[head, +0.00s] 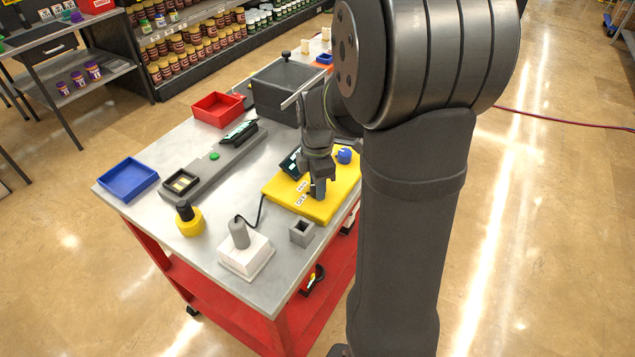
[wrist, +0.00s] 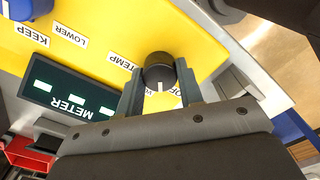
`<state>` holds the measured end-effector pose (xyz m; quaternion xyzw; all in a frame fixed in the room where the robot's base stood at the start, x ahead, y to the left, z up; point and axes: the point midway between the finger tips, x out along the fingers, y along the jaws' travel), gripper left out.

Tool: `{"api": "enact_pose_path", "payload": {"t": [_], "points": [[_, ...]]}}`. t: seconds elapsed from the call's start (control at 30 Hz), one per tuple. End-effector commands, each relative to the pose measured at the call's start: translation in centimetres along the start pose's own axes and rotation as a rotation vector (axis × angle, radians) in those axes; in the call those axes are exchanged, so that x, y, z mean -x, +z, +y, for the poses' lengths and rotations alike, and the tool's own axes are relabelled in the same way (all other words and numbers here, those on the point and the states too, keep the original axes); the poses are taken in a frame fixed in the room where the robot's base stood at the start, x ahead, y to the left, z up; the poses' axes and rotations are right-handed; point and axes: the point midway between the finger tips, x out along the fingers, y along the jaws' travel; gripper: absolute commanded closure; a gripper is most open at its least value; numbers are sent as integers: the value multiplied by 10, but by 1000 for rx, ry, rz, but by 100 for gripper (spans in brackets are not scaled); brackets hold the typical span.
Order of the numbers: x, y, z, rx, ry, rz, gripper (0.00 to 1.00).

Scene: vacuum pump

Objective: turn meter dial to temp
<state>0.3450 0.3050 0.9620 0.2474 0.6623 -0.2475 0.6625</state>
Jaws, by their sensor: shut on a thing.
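The yellow meter panel (head: 335,199) lies on the cart top, with a dark screen marked METER (wrist: 62,98) and printed labels. The meter dial is a round black knob (wrist: 160,68) with a white pointer line. In the wrist view the line points down the picture, away from the TEMP label (wrist: 119,62), which lies left of the dial. Other labels by the dial are partly hidden by my gripper. My gripper (head: 318,189) points down at the panel. In the wrist view its fingers (wrist: 160,84) are shut on the dial, one on each side.
A blue knob (head: 344,156) sits on the panel's far part. Near the panel stand a small grey square holder (head: 302,233), a white base with a grey cylinder (head: 243,254) and a cable. A dark box (head: 285,90) and a red bin (head: 218,109) stand farther back.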

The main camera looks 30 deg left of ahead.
Motion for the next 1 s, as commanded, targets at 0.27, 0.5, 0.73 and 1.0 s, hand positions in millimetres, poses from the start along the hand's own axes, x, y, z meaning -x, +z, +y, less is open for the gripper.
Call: {"api": "enact_pose_path", "payload": {"t": [0.27, 0.5, 0.73, 1.0], "points": [[0, 0, 0, -263, 0, 1, 89], [0, 0, 0, -491, 0, 1, 89], [0, 0, 0, -709, 0, 1, 89], [0, 0, 0, -966, 0, 1, 89]]}}
